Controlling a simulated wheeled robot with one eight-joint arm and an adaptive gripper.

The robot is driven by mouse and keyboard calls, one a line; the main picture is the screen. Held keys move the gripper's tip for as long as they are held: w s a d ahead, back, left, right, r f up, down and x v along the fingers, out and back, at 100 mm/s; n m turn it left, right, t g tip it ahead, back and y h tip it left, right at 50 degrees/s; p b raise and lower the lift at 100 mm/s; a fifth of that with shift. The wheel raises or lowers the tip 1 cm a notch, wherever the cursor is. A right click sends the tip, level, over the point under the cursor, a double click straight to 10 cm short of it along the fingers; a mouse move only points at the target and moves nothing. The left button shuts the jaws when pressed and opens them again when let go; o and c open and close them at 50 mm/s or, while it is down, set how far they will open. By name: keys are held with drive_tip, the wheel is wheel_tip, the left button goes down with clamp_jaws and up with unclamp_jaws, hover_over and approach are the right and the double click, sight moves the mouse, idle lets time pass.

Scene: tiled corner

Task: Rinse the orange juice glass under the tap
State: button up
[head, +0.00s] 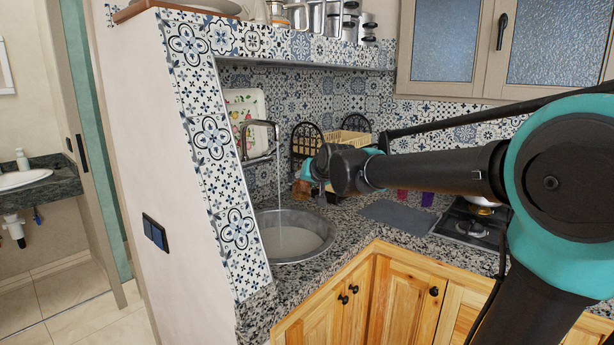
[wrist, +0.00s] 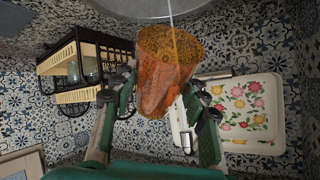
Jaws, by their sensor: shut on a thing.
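My gripper (head: 308,178) is shut on the orange juice glass (wrist: 168,72), an orange, patterned, see-through tumbler. In the head view the glass (head: 301,189) is small and partly hidden by the gripper, just right of the water. The metal tap (head: 262,124) is running, and a thin water stream (head: 279,195) falls into the round steel sink (head: 318,243). In the wrist view the stream (wrist: 170,12) overlaps the glass's rim. I cannot tell if water touches the glass. The sink's edge (wrist: 150,17) is at the top there.
A floral tray (head: 245,108) leans on the tiled wall behind the tap. A black rack (head: 306,137) with a pale basket (head: 343,139) stands behind my gripper. A tiled wall edge (head: 228,200) borders the sink at left. Grey mat (head: 399,215) and hob (head: 470,223) lie right.

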drive_tip(key=shift+s+a+f, duration=0.1)
drive_tip(key=shift+s+a, duration=0.2)
drive_tip(key=shift+s, duration=0.3)
drive_tip(key=w+a+f, duration=0.2)
drive_tip(key=w+a, duration=0.6)
drive_tip(key=w, duration=0.4)
drive_tip(key=shift+w, duration=0.25)
drive_tip(key=shift+w+d+f, duration=0.1)
idle(0.4)
drive_tip(key=shift+w+d, duration=0.15)
drive_tip(key=shift+d, duration=0.15)
drive_tip(key=shift+s+d, duration=0.45)
drive_tip(key=shift+s, duration=0.25)
drive_tip(key=shift+s+d, duration=0.45)
drive_tip(key=shift+s, duration=0.25)
drive_tip(key=shift+s+d, duration=0.45)
drive_tip(key=shift+s, duration=0.25)
